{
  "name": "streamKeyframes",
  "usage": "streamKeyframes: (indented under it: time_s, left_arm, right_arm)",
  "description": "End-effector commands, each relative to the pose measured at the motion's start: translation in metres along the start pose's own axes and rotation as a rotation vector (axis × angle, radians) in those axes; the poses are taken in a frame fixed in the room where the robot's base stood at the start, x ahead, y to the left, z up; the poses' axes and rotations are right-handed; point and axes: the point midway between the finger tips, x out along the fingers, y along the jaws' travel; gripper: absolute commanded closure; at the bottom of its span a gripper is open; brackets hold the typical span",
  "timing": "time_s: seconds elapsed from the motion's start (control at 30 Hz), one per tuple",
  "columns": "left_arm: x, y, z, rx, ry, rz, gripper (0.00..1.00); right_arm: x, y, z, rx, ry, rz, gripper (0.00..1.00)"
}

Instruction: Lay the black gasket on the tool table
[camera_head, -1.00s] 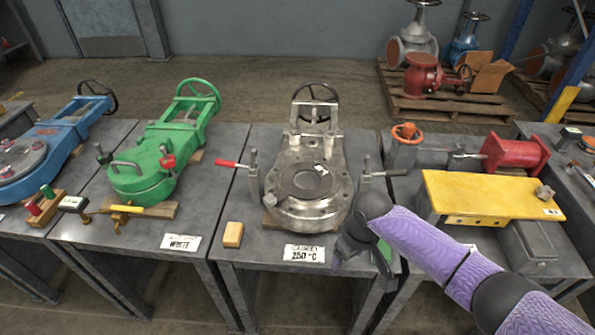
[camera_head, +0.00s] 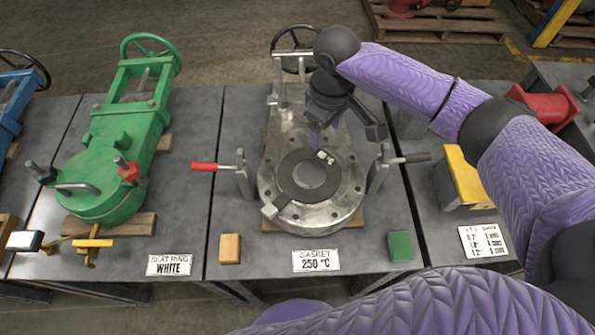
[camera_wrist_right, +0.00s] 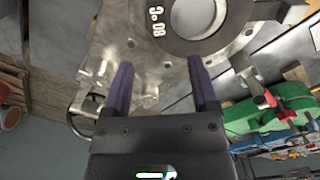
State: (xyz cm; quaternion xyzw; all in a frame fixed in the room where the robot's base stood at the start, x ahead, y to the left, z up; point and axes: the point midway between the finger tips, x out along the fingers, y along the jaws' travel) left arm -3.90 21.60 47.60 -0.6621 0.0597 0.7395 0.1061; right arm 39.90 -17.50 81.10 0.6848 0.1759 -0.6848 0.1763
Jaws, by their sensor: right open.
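The black gasket (camera_head: 287,184) is a flat dark ring with a small white marking, lying on the round flange of the silver valve (camera_head: 345,205) on the middle table. In the right wrist view the gasket (camera_wrist_right: 178,46) shows at the top, with white characters, beyond the fingertips. My right gripper (camera_head: 318,140) is open and empty, above the valve just behind the gasket; its two purple fingers (camera_wrist_right: 161,80) stand apart in the wrist view. My left gripper is out of view. I cannot tell which table is the tool table.
A wooden block (camera_head: 229,248) and green block (camera_head: 400,246) sit at the front, beside a "GASKET 250 °C" sign (camera_head: 317,261). A green valve (camera_head: 118,150) stands left; a yellow piece (camera_head: 462,178) right.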

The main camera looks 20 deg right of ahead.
Motion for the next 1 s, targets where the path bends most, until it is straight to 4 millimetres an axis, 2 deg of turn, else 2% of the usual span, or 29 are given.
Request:
streamKeyframes:
  time_s: [0.03, 0.17, 0.33, 0.57, 0.9, 0.93, 1.0]
  left_arm:
    - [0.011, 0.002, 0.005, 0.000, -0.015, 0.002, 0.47]
    - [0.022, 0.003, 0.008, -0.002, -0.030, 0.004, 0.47]
    - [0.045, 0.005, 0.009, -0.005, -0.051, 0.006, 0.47]
    - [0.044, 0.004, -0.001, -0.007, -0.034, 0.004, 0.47]
    - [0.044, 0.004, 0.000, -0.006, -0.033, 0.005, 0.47]
    - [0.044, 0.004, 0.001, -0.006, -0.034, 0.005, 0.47]
    - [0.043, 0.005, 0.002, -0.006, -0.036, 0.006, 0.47]
  right_arm:
    - [0.018, 0.000, 0.001, 0.001, -0.005, -0.002, 0.25]
    - [0.036, -0.001, 0.003, 0.000, -0.004, -0.001, 0.25]
    - [0.071, -0.002, 0.008, 0.000, -0.005, -0.002, 0.25]
    - [0.070, -0.002, 0.007, 0.001, 0.001, 0.001, 0.25]
    - [0.070, -0.002, 0.007, 0.000, 0.001, 0.001, 0.97]
    - [0.070, -0.002, 0.007, 0.000, 0.001, 0.001, 1.00]
    - [0.070, -0.002, 0.007, 0.000, 0.001, 0.001, 1.00]
